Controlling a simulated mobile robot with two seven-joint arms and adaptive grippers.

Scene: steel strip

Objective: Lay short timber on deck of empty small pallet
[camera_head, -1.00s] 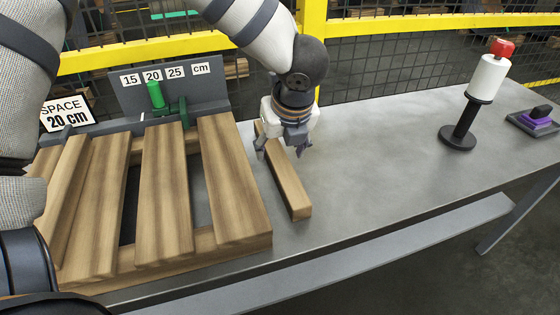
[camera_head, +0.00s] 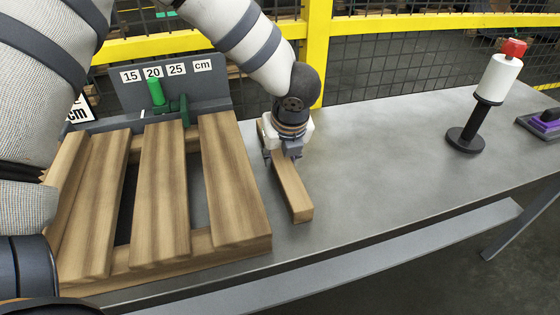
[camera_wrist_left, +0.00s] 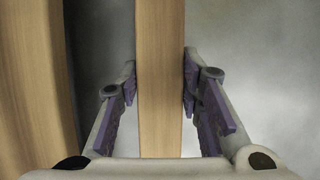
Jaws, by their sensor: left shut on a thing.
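The short timber (camera_head: 293,195) is a narrow wooden bar lying on the steel bench, just right of the small pallet (camera_head: 230,190). It also shows in the left wrist view (camera_wrist_left: 160,60), running between my fingers. My left gripper (camera_head: 285,155) is over the timber's far part, pointing down, and shut on it; in the left wrist view its purple-padded fingers (camera_wrist_left: 160,95) stand on both sides of the bar. The pallet lies at the left with several deck boards and open gaps between them. My right gripper is not in view.
A grey stop plate (camera_head: 175,92) with labels 15, 20, 25 cm and a green slider (camera_head: 156,92) stands behind the pallet. A white and black post with a red top (camera_head: 485,95) and a purple-black device (camera_head: 545,122) stand at right. The bench between is clear.

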